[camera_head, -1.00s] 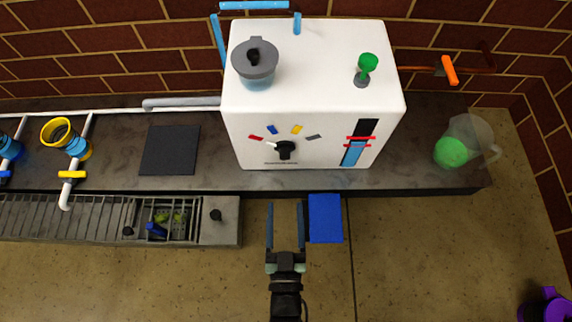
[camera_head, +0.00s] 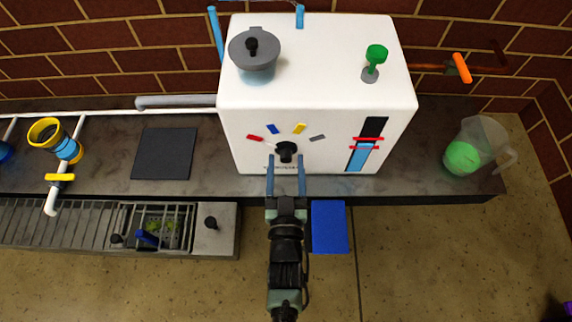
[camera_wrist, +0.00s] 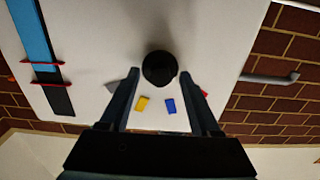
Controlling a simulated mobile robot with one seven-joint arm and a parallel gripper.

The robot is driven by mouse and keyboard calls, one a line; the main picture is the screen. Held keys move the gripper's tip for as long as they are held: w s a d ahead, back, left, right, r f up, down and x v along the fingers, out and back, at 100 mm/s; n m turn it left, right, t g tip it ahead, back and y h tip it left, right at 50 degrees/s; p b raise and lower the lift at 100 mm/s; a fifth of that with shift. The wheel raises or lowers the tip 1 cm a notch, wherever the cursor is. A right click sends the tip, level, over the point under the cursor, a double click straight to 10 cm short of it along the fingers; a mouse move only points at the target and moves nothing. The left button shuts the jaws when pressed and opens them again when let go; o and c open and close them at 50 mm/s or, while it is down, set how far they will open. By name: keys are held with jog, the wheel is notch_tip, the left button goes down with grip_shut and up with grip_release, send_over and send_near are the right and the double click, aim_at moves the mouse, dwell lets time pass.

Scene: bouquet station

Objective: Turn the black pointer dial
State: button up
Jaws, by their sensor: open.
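The black pointer dial (camera_head: 286,152) is on the lower front face of the white box (camera_head: 318,62). Red, blue, yellow and grey marks fan out above it, and its white pointer is on its left side in the head view. My gripper (camera_head: 286,160) is open, with its two fingers pointing at the dial from the front. In the wrist view the dial (camera_wrist: 159,68) shows just beyond and between the fingertips of my gripper (camera_wrist: 160,76). I cannot tell whether the fingers touch it.
A grey lidded pot (camera_head: 254,52) and a green knob (camera_head: 375,58) are on top of the box. A blue level gauge (camera_head: 365,148) is right of the dial. A clear jug (camera_head: 478,145) stands at the counter's right end. A blue panel (camera_head: 329,227) is right of my arm.

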grip_shut()
dwell(0.4)
jog(key=m+p, duration=0.1)
jog(key=m, duration=0.2)
jog(key=m+p, duration=0.1)
jog(key=m, duration=0.3)
jog(key=shift+m, duration=0.3)
jog(key=m, duration=0.4)
jog(key=shift+s+m, duration=0.1)
jog(key=shift+m, duration=1.9)
